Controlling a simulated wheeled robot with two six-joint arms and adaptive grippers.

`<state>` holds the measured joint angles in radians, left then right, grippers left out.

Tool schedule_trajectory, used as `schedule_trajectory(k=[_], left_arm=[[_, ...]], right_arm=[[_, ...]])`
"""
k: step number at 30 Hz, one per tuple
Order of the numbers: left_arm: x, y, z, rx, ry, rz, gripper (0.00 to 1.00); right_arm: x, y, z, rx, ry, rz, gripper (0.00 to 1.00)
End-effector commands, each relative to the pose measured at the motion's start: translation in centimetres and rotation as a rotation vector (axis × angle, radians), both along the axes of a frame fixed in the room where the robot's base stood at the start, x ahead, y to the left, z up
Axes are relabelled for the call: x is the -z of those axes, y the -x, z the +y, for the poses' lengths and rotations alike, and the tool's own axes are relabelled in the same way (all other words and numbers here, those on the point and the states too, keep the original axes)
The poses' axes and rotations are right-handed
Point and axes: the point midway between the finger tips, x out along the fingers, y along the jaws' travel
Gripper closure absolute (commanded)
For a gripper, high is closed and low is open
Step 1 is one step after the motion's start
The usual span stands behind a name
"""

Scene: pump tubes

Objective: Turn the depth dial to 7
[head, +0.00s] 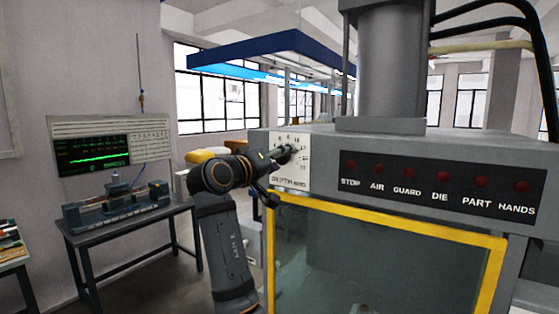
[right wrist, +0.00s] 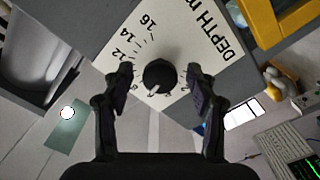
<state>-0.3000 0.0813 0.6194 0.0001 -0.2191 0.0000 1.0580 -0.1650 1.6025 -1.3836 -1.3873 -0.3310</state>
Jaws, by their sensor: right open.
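The depth dial is a round black knob (right wrist: 159,73) on a white plate (head: 291,178) at the upper left corner of the grey machine. In the right wrist view the plate's numbers run around the knob; 12, 14 and 16 read clearly, and the lower ones are partly hidden. A pale mark on the knob points down, slightly left, in that view; the number it meets is too small to tell. My right gripper (head: 285,155) is at the dial. Its open fingers stand either side of the knob, with visible gaps. My left gripper is out of view.
Right of the dial is a dark panel (head: 440,190) with several red lamps and labels. Below is a yellow-framed guard window (head: 390,255). A bench (head: 120,225) with a device stands at the left, under a green-screen display (head: 93,155).

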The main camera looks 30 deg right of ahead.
Motion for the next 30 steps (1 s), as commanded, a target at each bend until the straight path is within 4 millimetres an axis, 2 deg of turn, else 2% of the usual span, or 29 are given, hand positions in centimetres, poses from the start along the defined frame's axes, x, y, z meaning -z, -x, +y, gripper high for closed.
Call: schedule_trajectory(k=[4,12,16,20,27,29,30], left_arm=[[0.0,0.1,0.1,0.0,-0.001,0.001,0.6],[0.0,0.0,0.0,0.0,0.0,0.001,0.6],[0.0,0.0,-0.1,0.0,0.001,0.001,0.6],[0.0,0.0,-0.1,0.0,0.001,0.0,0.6],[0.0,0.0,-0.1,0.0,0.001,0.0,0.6],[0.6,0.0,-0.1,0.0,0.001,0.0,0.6],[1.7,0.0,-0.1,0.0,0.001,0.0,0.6]], right_arm=[[-1.6,0.0,0.0,0.001,0.0,-0.005,0.42],[-7.6,0.1,0.0,0.001,0.002,-0.005,0.42],[-9.3,0.0,0.0,0.0,0.001,-0.002,0.42],[-10.0,0.0,0.0,-0.001,0.0,-0.001,0.42],[-10.0,0.0,0.0,0.0,0.0,0.0,0.42],[-9.4,0.0,0.3,-0.001,-0.007,-0.016,0.42],[-8.4,0.1,0.9,-0.003,-0.021,-0.05,0.42]])
